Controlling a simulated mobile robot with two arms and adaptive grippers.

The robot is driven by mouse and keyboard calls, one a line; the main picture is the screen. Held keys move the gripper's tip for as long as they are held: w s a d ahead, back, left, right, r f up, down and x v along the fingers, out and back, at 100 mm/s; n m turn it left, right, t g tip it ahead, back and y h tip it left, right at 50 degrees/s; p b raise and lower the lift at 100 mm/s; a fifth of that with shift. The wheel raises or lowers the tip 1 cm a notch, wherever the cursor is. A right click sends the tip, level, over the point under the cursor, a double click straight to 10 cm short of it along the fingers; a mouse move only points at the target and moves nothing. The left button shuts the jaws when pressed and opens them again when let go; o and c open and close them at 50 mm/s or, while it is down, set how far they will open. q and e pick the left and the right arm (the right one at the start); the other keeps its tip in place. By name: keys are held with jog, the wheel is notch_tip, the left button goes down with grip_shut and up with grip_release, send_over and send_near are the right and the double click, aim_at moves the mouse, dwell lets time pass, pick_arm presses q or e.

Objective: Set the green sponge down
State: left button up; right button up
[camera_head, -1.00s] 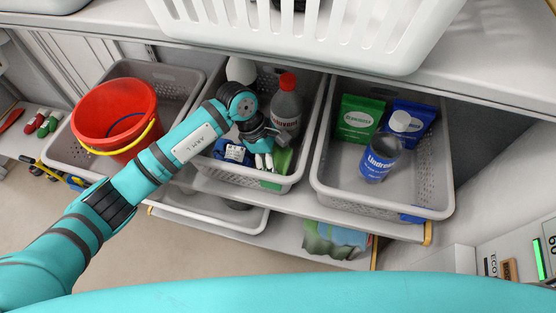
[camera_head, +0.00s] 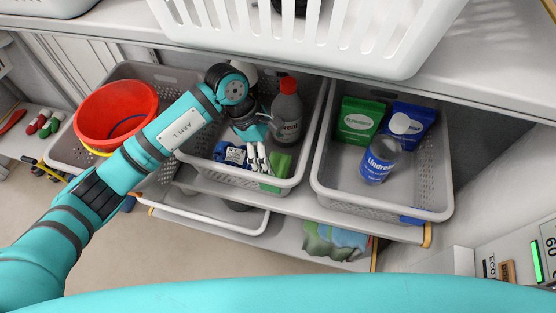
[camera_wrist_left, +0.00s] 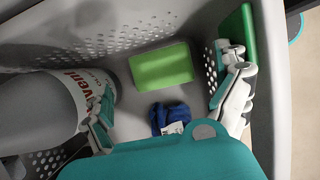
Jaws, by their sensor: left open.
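The green sponge (camera_head: 281,163) lies in the middle grey basket (camera_head: 318,115). In the left wrist view the sponge (camera_wrist_left: 161,66) lies flat on the basket floor, near a perforated wall. My left gripper (camera_head: 256,157) is inside the same basket, just left of the sponge in the head view, with its fingers pointing down. In the left wrist view its fingers are spread wide, with nothing held between them. My right gripper is not in view.
A red-capped bottle (camera_head: 288,112) stands close to my left gripper, and a blue item (camera_head: 235,155) lies beside it. The red bucket (camera_head: 117,108) stands left. The right basket (camera_head: 443,165) holds a blue-labelled bottle (camera_head: 379,160) and packs. A white basket (camera_head: 385,40) stands above.

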pick_arm(q)
jog(key=s+v, duration=0.1)
jog(key=v, duration=0.6)
jog(key=shift+w+r+b, duration=0.3)
jog(key=shift+w+b, duration=0.15)
jog(key=shift+w, duration=0.1)
jog(key=shift+s+a, duration=0.1)
